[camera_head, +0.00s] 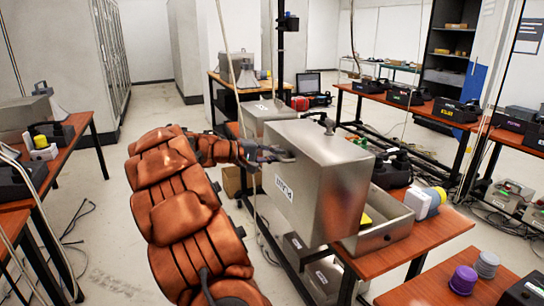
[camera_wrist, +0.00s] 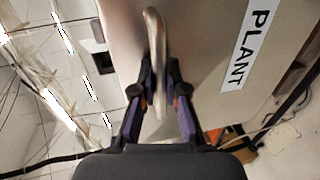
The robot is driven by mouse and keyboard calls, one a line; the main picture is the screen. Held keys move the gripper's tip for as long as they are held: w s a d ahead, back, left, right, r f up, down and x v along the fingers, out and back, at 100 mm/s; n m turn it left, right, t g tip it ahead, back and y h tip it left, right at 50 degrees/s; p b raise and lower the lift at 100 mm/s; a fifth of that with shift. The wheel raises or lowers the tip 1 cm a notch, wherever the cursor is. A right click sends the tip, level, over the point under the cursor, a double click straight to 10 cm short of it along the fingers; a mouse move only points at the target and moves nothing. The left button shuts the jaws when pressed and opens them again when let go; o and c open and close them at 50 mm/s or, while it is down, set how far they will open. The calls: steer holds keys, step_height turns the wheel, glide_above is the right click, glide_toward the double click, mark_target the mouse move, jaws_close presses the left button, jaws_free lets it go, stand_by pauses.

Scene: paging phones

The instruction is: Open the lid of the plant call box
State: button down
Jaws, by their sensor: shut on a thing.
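The plant call box is a grey metal box with a white PLANT label. Its lid (camera_head: 318,165) is swung up, standing above and to the left of the open lower part (camera_head: 385,236), whose inside shows a little yellow. My gripper (camera_head: 270,153) is at the lid's upper left edge. In the wrist view my gripper (camera_wrist: 160,80) is shut on a curved metal handle (camera_wrist: 153,35) on the lid face, beside the PLANT label (camera_wrist: 247,45). The hinge is hidden.
The box stands on a wooden-topped table (camera_head: 435,235). A white and blue-yellow device (camera_head: 427,202) sits right beside the lower part. A purple-capped item (camera_head: 463,280) is at the front right. Another grey box (camera_head: 265,112) stands behind the lid.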

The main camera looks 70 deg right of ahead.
steer(key=c, duration=1.2)
jaws_free()
steer(key=v, duration=1.2)
